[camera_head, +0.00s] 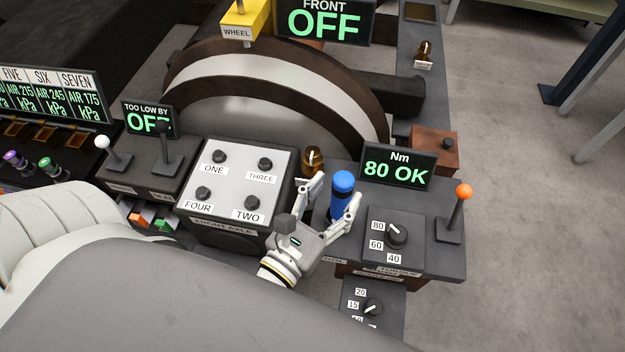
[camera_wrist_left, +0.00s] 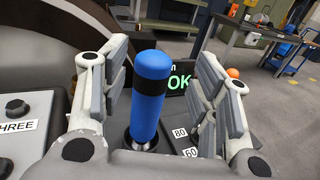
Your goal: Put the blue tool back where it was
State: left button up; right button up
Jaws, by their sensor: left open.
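The blue tool (camera_head: 342,187) stands upright on the dark console between the front axle panel and the torque dial. In the left wrist view the blue tool (camera_wrist_left: 152,92) has a black band, and its lower end sits in a dark round holder (camera_wrist_left: 143,141). My left gripper (camera_head: 334,198) is open, with one finger on each side of the tool. In the left wrist view there are gaps between the tool and both fingers (camera_wrist_left: 158,85). My right gripper is not in view.
The light front axle panel (camera_head: 236,183) with several knobs is left of the tool. An "80 OK" Nm display (camera_head: 397,167) stands behind right, a torque dial (camera_head: 396,235) in front right, and an orange-topped lever (camera_head: 455,210) further right. An amber lamp (camera_head: 312,160) is close behind left.

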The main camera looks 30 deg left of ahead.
pick_arm(q)
jog(key=s+b, duration=0.3)
jog(key=s, duration=0.4)
jog(key=shift+s+a+r, duration=0.15)
jog(key=shift+s+a, duration=0.15)
jog(key=shift+a, duration=0.15)
